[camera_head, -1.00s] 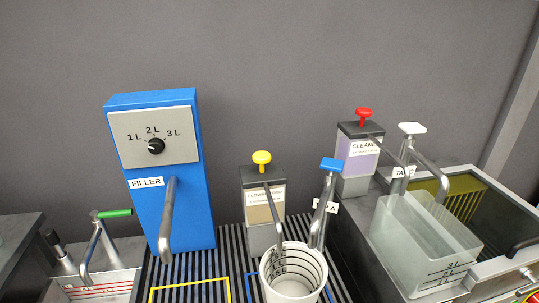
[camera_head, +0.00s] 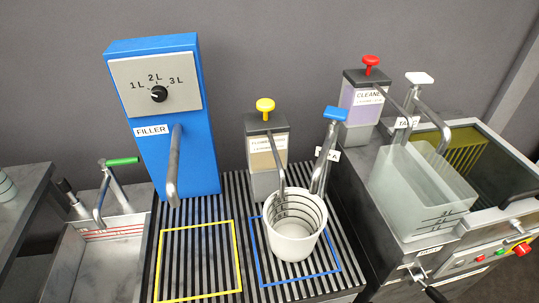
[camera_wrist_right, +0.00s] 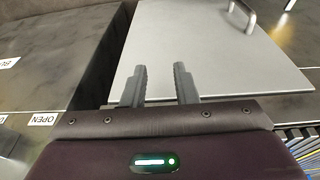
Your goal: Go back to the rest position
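My right gripper (camera_wrist_right: 160,85) shows in the right wrist view with its two fingers apart and nothing between them. It is over a grey metal surface beside a light flat panel (camera_wrist_right: 210,50). Neither gripper shows in the head view, and my left gripper is in no view. In the head view a white bucket (camera_head: 295,238) with level marks stands upright inside the blue square on the slatted grate, under the spouts of the flower-food dispenser (camera_head: 266,160) and the blue-handled tap (camera_head: 336,114).
The blue filler (camera_head: 160,130) stands at the back left. The yellow square (camera_head: 200,262) is empty. A sink (camera_head: 105,255) is at the left. A clear container (camera_head: 425,190) stands at the right beside the cleaner dispenser (camera_head: 365,105) and a basin.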

